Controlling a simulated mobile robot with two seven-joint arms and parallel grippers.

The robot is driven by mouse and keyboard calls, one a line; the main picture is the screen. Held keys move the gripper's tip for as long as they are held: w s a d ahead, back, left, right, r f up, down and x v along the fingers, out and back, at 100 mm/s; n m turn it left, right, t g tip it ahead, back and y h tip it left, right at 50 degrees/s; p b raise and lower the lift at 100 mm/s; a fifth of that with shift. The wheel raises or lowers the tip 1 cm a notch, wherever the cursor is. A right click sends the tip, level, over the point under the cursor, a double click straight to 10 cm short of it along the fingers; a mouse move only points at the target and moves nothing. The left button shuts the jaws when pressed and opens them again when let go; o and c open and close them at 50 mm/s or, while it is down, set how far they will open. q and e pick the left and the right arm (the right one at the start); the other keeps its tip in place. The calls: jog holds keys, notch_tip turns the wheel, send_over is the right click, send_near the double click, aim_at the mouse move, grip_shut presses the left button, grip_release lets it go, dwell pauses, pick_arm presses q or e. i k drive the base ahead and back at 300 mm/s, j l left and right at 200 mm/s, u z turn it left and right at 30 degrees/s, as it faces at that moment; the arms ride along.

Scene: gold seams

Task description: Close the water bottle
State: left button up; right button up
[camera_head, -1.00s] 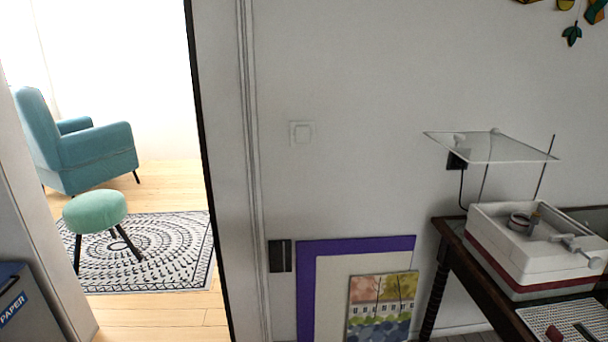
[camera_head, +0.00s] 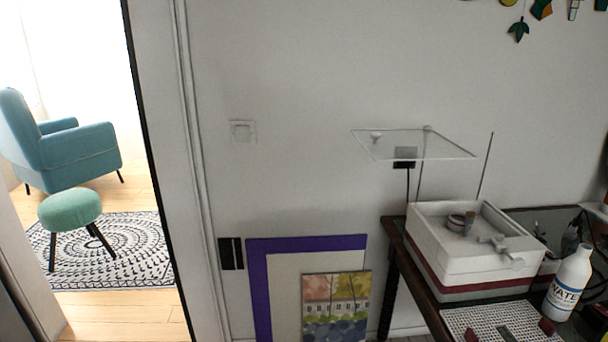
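A white water bottle (camera_head: 567,284) with a blue label band reading "WATE" stands upright on the dark table at the lower right. Its narrow top is small in the picture, and I cannot tell whether a cap is on it. No separate cap can be made out with certainty. Neither of my grippers is in the picture.
The dark wooden table (camera_head: 428,300) holds a white box-like basin (camera_head: 470,262) under a clear raised panel (camera_head: 412,144), and a perforated mat (camera_head: 478,322) with small dark red pieces. Framed pictures (camera_head: 258,292) lean on the wall. A doorway at left shows a teal armchair (camera_head: 78,152) and stool (camera_head: 70,208).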

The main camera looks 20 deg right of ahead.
aim_at(574, 272)
jog(key=k+l, duration=0.15)
jog(key=l, duration=0.3)
jog(key=k+l, duration=0.1)
jog(key=l, duration=0.35)
jog(key=k+l, duration=0.15)
jog(key=l, duration=0.3)
jog(key=k+l, duration=0.1)
jog(key=l, duration=0.35)
jog(key=k+l, duration=0.15)
jog(key=l, duration=0.3)
jog(key=k+l, duration=0.15)
jog(key=l, duration=0.3)
jog(key=k+l, duration=0.1)
jog(key=l, duration=0.35)
jog(key=k+l, duration=0.15)
jog(key=l, duration=0.3)
